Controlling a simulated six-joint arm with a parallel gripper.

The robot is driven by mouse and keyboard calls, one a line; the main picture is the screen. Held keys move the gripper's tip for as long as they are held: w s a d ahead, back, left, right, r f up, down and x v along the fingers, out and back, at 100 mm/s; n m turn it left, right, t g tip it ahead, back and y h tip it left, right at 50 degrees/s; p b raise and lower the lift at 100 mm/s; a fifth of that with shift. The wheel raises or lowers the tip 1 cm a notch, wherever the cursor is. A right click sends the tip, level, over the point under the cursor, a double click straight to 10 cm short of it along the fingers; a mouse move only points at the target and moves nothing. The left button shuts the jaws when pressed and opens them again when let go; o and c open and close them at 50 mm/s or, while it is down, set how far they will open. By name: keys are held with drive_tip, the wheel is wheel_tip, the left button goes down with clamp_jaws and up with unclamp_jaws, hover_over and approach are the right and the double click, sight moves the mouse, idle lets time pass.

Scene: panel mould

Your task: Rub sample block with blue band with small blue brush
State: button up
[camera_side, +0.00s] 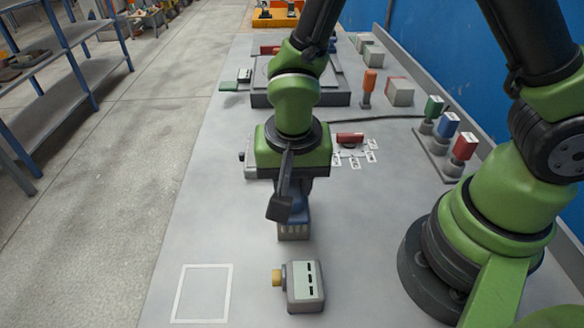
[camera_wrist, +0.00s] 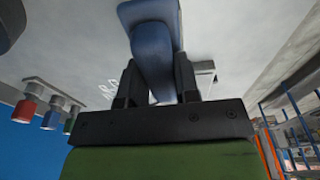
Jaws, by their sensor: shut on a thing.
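My gripper (camera_side: 284,200) points down over the middle of the table and is shut on the small blue brush (camera_side: 293,222). The brush's blue body shows below the jaws, with a paler lower edge. I cannot tell whether it touches the table. In the wrist view, the blue brush (camera_wrist: 155,50) sits between the two dark fingers of my gripper (camera_wrist: 158,88). Several pale sample blocks stand at the back right, one with a reddish band (camera_side: 399,92) and one with a greenish tint (camera_side: 372,55). I cannot make out a blue band on any block.
A grey box with a yellow knob (camera_side: 305,287) stands in front of my gripper. A white square outline (camera_side: 203,265) is marked on the table at left. A rack of green, blue and red pieces (camera_side: 448,125) is at right. A red piece (camera_side: 350,138) lies behind my gripper.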

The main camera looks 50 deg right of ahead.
drive_tip(key=shift+s+a, duration=0.85)
drive_tip(key=shift+s, duration=0.05)
drive_tip(key=shift+a+r, duration=0.1)
drive_tip(key=shift+r, duration=0.1)
drive_tip(key=shift+s+r, duration=0.1)
drive_tip(key=shift+r, duration=3.8)
drive_tip(key=shift+f, duration=0.15)
